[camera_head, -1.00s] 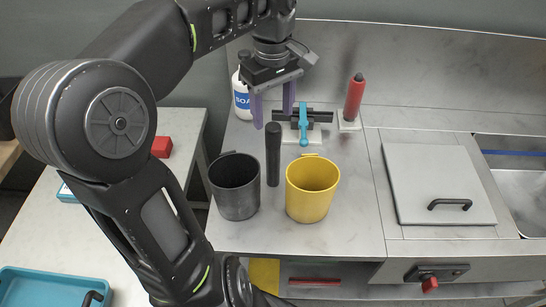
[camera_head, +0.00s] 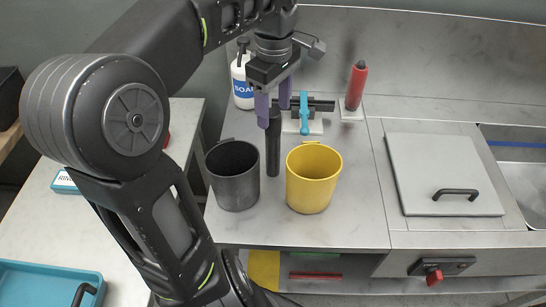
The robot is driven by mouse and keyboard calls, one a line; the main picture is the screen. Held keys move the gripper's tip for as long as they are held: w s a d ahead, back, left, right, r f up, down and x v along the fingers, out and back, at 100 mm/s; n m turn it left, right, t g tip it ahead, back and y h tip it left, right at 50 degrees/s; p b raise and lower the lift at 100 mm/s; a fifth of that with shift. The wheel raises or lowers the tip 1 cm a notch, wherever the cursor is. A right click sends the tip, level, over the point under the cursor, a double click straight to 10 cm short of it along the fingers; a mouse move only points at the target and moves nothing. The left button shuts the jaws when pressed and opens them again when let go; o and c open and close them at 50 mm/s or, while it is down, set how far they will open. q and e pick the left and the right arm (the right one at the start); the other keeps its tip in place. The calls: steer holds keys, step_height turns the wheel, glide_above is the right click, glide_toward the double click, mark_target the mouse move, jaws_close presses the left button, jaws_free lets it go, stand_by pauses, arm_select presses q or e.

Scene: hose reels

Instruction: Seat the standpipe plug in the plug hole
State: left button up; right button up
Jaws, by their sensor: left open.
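A dark upright tube (camera_head: 273,153), which looks like the standpipe plug, stands on the steel counter between a black mug and a yellow mug. My left gripper (camera_head: 274,117) points down at the tube's top with its two purple fingers apart, one to each side of the top as seen here. I cannot tell whether a finger touches it. A sink basin (camera_head: 516,178) shows partly at the right edge. No plug hole can be made out. My right gripper is out of view.
The black mug (camera_head: 233,178) and yellow mug (camera_head: 312,181) stand close on both sides of the tube. A lidded panel (camera_head: 440,170) lies right. The counter's front right is clear.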

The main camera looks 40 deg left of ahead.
mark_target(274, 125)
arm_select(q)
step_height(274, 125, down, 5)
steer(key=shift+f+p, duration=0.1)
steer(key=shift+p, duration=0.35)
steer(key=shift+c, duration=0.4)
jaws_close()
stand_by(0.7)
stand_by(0.7)
